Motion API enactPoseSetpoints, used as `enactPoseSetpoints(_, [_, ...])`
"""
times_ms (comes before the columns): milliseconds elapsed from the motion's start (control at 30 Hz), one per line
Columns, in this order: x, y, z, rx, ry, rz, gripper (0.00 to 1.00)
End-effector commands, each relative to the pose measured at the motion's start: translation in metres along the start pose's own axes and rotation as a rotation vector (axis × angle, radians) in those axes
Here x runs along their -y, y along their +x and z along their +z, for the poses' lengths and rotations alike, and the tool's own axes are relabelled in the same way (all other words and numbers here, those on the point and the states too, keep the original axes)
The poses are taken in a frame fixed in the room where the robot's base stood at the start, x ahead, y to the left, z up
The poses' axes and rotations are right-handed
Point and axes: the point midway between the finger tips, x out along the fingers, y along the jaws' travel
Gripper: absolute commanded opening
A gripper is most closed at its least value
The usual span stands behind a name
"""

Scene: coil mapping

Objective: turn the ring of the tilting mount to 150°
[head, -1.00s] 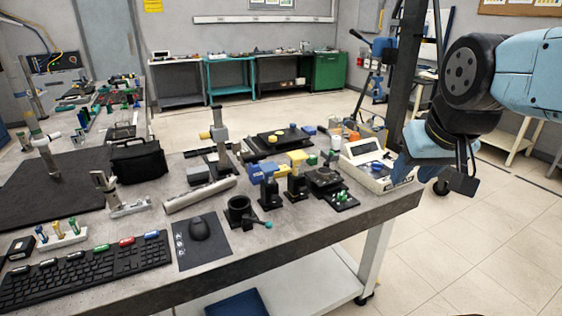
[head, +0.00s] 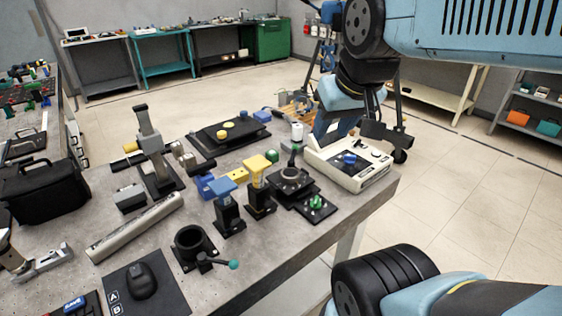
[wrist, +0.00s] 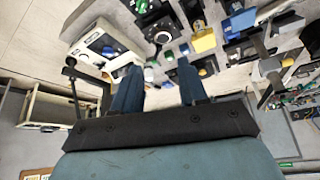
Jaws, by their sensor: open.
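Two things on the bench could be the tilting mount, and I cannot tell which. One is a black stage with a grey ring on top (head: 290,175), near the bench's right end; it also shows in the wrist view (wrist: 162,37). The other is a black round cup-like holder (head: 190,240) with a side lever and teal knob, near the front edge. No angle marks are readable on either. My gripper (wrist: 158,64) is open and empty, its two blue fingers apart above the bench. In the head view my gripper (head: 322,128) hangs by the white instrument box, partly hidden.
The white box with a blue knob (head: 365,170) stands at the right end. Blue-topped (head: 227,195) and yellow-topped (head: 257,175) posts stand close left of the ringed stage. A green-knobbed plate (head: 317,204) lies before it. A tall post (head: 150,145) stands farther left.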

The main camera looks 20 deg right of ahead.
Motion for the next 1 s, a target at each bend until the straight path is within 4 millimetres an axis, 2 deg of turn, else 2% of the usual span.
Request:
enactPoseSetpoints(133, [0.0,0.0,0.0,0.0,0.0,0.0,0.43])
enactPoseSetpoints(300, [0.0,0.002,-0.005,0.01,0.011,0.001,0.59])
enactPoseSetpoints(467, [0.002,0.015,-0.023,0.057,0.062,0.008,0.74])
enactPoseSetpoints(633, [0.003,0.04,-0.053,0.132,0.146,0.021,0.9])
enactPoseSetpoints(867, [0.003,0.083,-0.09,0.231,0.267,0.047,0.9])
enactPoseSetpoints(1000, [0.003,0.115,-0.109,0.292,0.34,0.066,0.9])
